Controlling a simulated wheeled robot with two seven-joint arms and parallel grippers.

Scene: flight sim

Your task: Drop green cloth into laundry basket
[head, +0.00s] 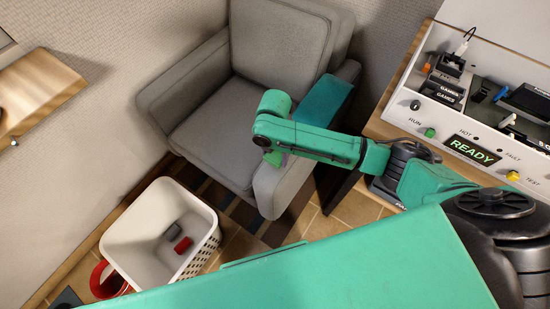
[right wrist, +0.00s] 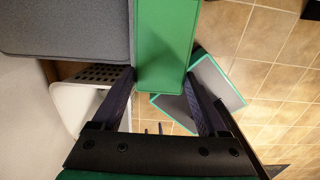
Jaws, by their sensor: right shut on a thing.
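The green cloth (right wrist: 165,45) is a flat folded piece between the dark fingers of my right gripper (right wrist: 160,76) in the right wrist view. My right gripper (head: 275,157) is shut on it, hanging beside the armchair's near arm in the head view. Only a small green part of the cloth (head: 271,158) shows there, under my wrist. The white laundry basket (head: 130,222) stands on the floor, lower left of the gripper and apart from it. Its perforated side also shows at left in the right wrist view (right wrist: 70,108). My left gripper is out of view.
A grey armchair (head: 225,108) stands behind, close to the gripper. A grey item (head: 173,231) and a red item (head: 183,245) lie in the basket. A control panel (head: 474,151) with loose devices is at right. A wooden shelf (head: 38,88) is on the left wall.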

